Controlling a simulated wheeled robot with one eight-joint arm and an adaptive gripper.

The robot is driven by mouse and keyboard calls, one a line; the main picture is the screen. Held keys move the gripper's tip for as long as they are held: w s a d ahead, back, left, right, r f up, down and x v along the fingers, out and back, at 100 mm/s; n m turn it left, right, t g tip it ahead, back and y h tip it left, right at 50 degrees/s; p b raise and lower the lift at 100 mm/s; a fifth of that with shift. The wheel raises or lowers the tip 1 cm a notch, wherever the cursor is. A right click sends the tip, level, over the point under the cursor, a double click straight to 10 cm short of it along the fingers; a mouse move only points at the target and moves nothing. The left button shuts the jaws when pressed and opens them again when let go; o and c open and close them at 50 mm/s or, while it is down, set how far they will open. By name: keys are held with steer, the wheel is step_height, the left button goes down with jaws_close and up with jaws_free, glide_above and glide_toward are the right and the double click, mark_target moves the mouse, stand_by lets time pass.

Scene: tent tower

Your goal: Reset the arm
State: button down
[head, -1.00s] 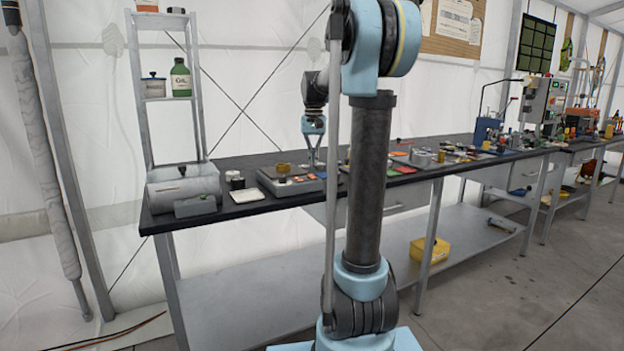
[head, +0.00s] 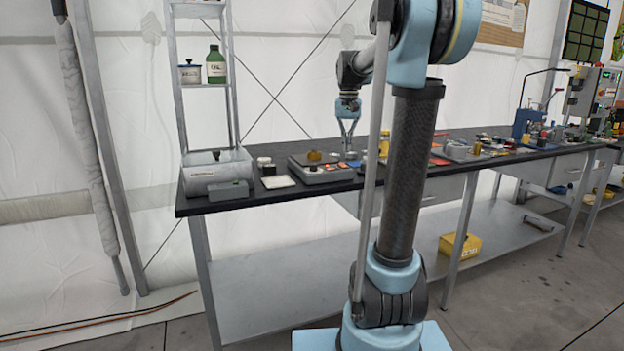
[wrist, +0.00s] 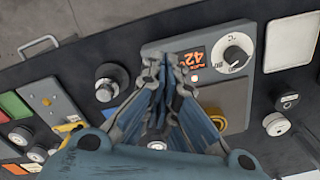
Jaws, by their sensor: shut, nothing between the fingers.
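My gripper (head: 348,150) hangs fingers down over the black bench, just right of a grey device with a brass-coloured round piece on top. In the wrist view my gripper (wrist: 165,62) has its fingers together with nothing between them. They cover part of the grey device (wrist: 262,68), which shows a lit orange display reading 42 and a white dial. Whether the fingertips touch anything cannot be told. My upright arm column stands in front of part of the bench in the head view.
The black bench (head: 255,196) holds a grey box (head: 215,172) at its left end and a white pad (head: 279,182). Several small items crowd its right side. A shelf rack (head: 203,85) with a green bottle (head: 216,65) stands behind. A yellow case (head: 460,245) lies on the lower shelf.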

steer(key=s+f+n+t, duration=0.1)
steer(key=s+f, duration=1.1)
steer(key=s, duration=0.4)
steer(key=s+f+n+t, duration=0.1)
steer(key=s+f, duration=1.2)
steer(key=s, duration=0.3)
